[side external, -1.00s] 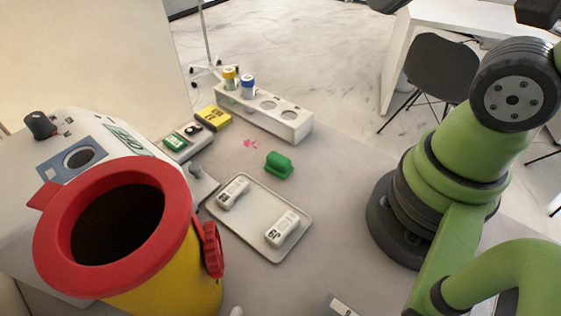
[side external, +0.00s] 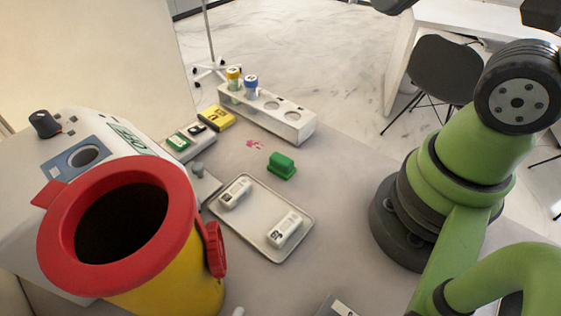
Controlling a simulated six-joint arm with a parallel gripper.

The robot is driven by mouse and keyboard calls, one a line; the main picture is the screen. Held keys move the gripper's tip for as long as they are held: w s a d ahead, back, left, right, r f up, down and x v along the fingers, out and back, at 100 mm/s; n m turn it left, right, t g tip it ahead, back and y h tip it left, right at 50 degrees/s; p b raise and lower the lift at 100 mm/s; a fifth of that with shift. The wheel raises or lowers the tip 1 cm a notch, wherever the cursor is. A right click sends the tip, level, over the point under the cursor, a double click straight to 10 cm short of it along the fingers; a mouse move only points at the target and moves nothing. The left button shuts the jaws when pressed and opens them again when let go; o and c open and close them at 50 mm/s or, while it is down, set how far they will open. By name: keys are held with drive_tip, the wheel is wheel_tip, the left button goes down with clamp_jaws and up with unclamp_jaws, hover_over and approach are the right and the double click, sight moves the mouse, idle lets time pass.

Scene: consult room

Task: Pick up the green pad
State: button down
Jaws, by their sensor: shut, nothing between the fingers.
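A small green pad (side external: 281,167), a rounded block with a ridged top, lies on the grey table just beyond the far edge of the tray. Nothing touches it. My gripper is outside the picture, so its position relative to the pad is hidden.
A pale tray (side external: 256,236) holds two white labelled items. A white rack (side external: 290,128) with two capped vials stands behind the pad. A pink stain (side external: 255,144) lies beside it.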

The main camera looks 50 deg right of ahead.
idle(0.4)
drive_tip(key=c, duration=0.6)
unclamp_jaws()
drive_tip(key=shift+c, duration=0.2)
drive_tip(key=n+g+h, duration=0.2)
drive_tip(key=n+g, duration=0.3)
drive_tip(key=g, duration=0.2)
hover_over(281, 158)
drive_tip(key=f, duration=2.4)
drive_tip(key=shift+w+d+f, duration=0.1)
drive_tip(key=shift+d+f, duration=0.2)
drive_tip(key=shift+a+f, duration=0.15)
drive_tip(key=shift+f, duration=1.45)
drive_tip(key=shift+a+f, duration=0.15)
drive_tip(key=shift+f, duration=1.45)
